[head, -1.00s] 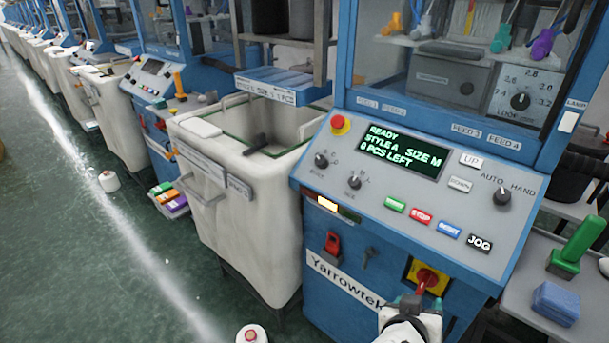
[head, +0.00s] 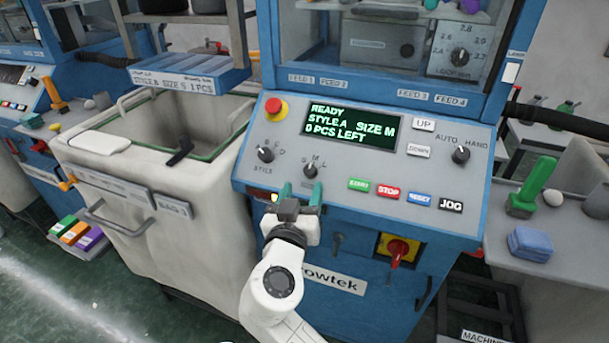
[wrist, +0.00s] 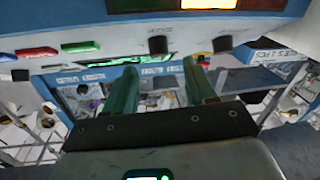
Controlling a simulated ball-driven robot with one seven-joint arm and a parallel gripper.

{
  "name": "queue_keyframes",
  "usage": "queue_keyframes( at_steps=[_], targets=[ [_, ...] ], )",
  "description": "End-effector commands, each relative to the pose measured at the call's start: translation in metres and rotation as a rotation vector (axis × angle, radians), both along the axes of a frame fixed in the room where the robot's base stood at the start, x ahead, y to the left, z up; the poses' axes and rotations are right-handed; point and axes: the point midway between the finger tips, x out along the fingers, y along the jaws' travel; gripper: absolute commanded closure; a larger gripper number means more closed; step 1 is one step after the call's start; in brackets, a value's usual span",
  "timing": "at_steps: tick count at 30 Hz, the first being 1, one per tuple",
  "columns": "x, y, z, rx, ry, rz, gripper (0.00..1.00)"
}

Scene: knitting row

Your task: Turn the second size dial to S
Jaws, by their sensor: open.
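The size dial (head: 310,170) is a small black knob on the sloped grey panel of the blue machine, below the display (head: 350,126), which reads READY, STYLE A, SIZE M, 0 PCS LEFT. Its letters are small and its pointer is hard to read. The style dial (head: 265,154) is a like knob to its left. My gripper (head: 300,192) has green fingers, spread apart and empty, just below the size dial in the head view and apart from it. In the wrist view the open fingers (wrist: 160,68) point towards the panel, with the size dial (wrist: 158,45) beyond them.
A red emergency button (head: 275,108) sits at the panel's upper left. START (head: 358,186), STOP and other buttons lie right of the dial. A mode knob (head: 460,154) is farther right. A cream bin (head: 130,170) stands left; a side table with a green tool (head: 530,190) stands right.

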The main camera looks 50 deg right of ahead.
Motion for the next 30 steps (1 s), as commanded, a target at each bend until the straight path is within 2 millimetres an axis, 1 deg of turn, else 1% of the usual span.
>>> queue_keyframes(
  at_steps=[1,3,9,13,21,23,30],
  targets=[
    [0.005,-0.009,0.001,0.0,0.001,-0.004,0.44],
    [0.01,-0.019,0.002,0.0,0.0,-0.003,0.44],
    [0.022,-0.039,0.0,0.001,0.0,-0.001,0.44],
    [0.024,-0.045,0.0,0.002,0.001,-0.001,0.44],
    [0.025,-0.045,-0.001,0.002,0.001,0.0,0.44],
    [0.025,-0.045,-0.001,0.002,0.001,0.0,0.49],
    [0.025,-0.045,0.0,0.002,0.001,0.001,0.72]
  ],
)
